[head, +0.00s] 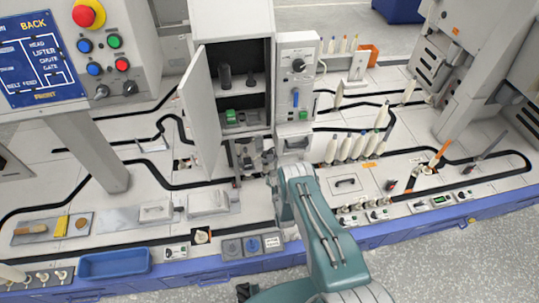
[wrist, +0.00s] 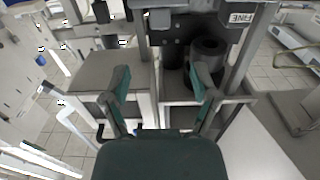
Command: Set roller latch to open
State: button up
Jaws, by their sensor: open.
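I cannot pick out the roller latch with certainty in either view. A grey cabinet (head: 232,20) stands in the middle of the head view with its door (head: 201,112) swung open to the left. To its right is a panel box (head: 298,62) with a black knob and a blue handle (head: 295,98). My gripper (head: 256,158) is low in front of the cabinet, partly hidden by my arm. In the wrist view my gripper (wrist: 160,76) is open and empty, its two fingers spread apart. Beyond the fingers are shelf edges and dark cylinders (wrist: 205,55).
Several pale bobbins (head: 355,147) stand right of my arm. A blue tray (head: 114,263), a brush (head: 31,229) and several switches lie along the bench front. A control panel with a red button (head: 88,14) stands at left. Black track lines cross the bench.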

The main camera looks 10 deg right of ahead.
aim_at(270, 158)
jog(key=w, duration=1)
jog(key=shift+w, duration=0.1)
grip_shut()
